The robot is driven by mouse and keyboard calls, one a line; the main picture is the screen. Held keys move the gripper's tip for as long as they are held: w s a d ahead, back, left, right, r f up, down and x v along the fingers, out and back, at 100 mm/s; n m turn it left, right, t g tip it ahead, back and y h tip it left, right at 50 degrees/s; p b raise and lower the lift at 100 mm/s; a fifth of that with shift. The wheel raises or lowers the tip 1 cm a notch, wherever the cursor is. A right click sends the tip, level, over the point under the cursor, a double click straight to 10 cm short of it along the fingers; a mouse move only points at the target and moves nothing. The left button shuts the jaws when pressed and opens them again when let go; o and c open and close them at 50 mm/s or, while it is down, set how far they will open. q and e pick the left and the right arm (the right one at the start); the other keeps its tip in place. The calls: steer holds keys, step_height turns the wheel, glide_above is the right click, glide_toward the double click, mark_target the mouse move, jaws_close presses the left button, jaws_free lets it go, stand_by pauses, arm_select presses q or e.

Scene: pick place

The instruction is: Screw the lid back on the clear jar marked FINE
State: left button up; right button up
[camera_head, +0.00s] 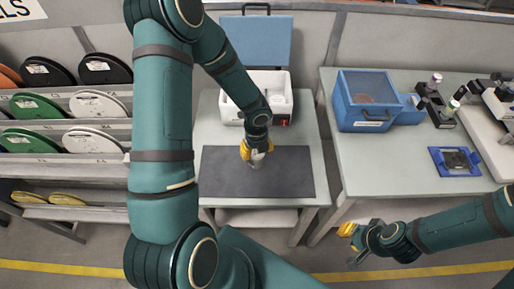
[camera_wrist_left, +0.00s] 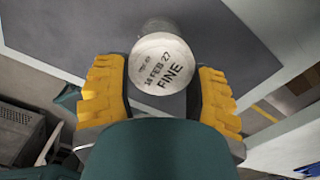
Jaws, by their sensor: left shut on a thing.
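A round pale lid (camera_wrist_left: 165,64) printed "14 FEB 27" and "FINE" faces the camera in the left wrist view. The clear jar (camera_wrist_left: 158,26) shows past its far edge. My left gripper (camera_wrist_left: 160,75) has its yellow fingers on both sides of the lid and is shut on it. In the head view my left gripper (camera_head: 254,151) points down over the dark mat, with the clear jar (camera_head: 254,164) just below it. Whether the lid is fully seated cannot be told. My right gripper (camera_head: 350,243) hangs over the floor; its opening is unclear.
The dark mat (camera_head: 221,178) lies on a grey table, mostly clear. A white box (camera_head: 277,78) with a raised blue lid stands behind it. A blue bin (camera_head: 366,97), a blue tray (camera_head: 437,165) and instruments stand on the right table. Spools (camera_head: 96,104) fill the left rack.

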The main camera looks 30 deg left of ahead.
arm_select(q)
steer(key=shift+r+m+p, duration=0.1)
steer(key=shift+m+p, duration=0.5)
steer(key=shift+m, duration=0.3)
steer(key=shift+s+a+m+p, duration=0.1)
steer(key=shift+m+p, duration=1.05)
steer(key=shift+m, duration=0.35)
steer(key=shift+m+p, duration=0.45)
steer(key=shift+m, duration=0.25)
